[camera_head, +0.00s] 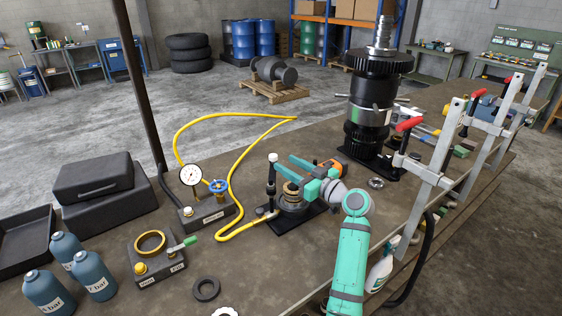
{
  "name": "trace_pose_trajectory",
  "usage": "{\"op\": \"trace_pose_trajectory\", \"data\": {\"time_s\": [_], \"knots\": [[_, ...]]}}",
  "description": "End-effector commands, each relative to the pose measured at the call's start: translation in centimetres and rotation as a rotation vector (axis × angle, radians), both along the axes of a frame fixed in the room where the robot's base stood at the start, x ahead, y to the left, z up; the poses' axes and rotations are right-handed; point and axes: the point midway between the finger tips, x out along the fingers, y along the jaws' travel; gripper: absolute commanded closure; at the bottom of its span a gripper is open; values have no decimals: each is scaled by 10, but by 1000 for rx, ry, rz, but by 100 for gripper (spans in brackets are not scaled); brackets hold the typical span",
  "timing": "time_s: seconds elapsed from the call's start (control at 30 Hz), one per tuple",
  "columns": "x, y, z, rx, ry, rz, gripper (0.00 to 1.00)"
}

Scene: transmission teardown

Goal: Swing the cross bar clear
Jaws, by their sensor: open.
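A small press fixture stands mid-bench on a black base plate (262,222). A stack of brownish rings (291,192) sits on a round dark seat beside the post. My teal arm reaches in from the lower right. My gripper (296,184) is open at the stack, close to the post. I cannot make out the cross bar apart from my gripper and wrist, which cover the right side of the fixture. Contact is not clear.
A yellow hose (236,172) loops behind the fixture. A pressure gauge (191,175) with a blue valve (217,186) stands left. A tall black transmission (369,110) stands behind right. Red-handled clamps (409,124) line the right edge. The front-middle bench holds a black ring (206,289).

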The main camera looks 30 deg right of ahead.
Motion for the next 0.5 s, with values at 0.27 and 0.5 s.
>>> {"op": "trace_pose_trajectory", "data": {"time_s": [0.27,0.5], "knots": [[-44,-10,0,0,-1,0,58],[-58,-13,0,0,0,1,58]]}}
